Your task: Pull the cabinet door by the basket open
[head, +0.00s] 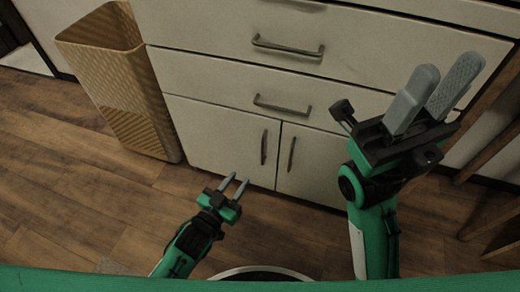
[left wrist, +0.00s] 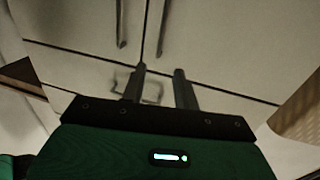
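The white cabinet door by the basket (head: 215,140) is the left of two lower doors and is shut. Its dark vertical handle (head: 264,147) is near its right edge. The tan woven basket (head: 120,85) stands left of the cabinet and shows at the right edge of the left wrist view (left wrist: 301,112). My left gripper (head: 236,181) is open and empty, low in front of this door and apart from the handle. In the left wrist view its fingers (left wrist: 160,80) are spread, with two handles beyond them. My right gripper (head: 450,70) is open and empty, raised at the right.
The right cabinet door (head: 315,165) is shut, with its own handle (head: 291,154). Shut drawers with horizontal handles (head: 283,104) are above the doors. A wooden rack (head: 490,150) stands at the far right. The wooden floor (head: 90,190) in front of the basket is clear.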

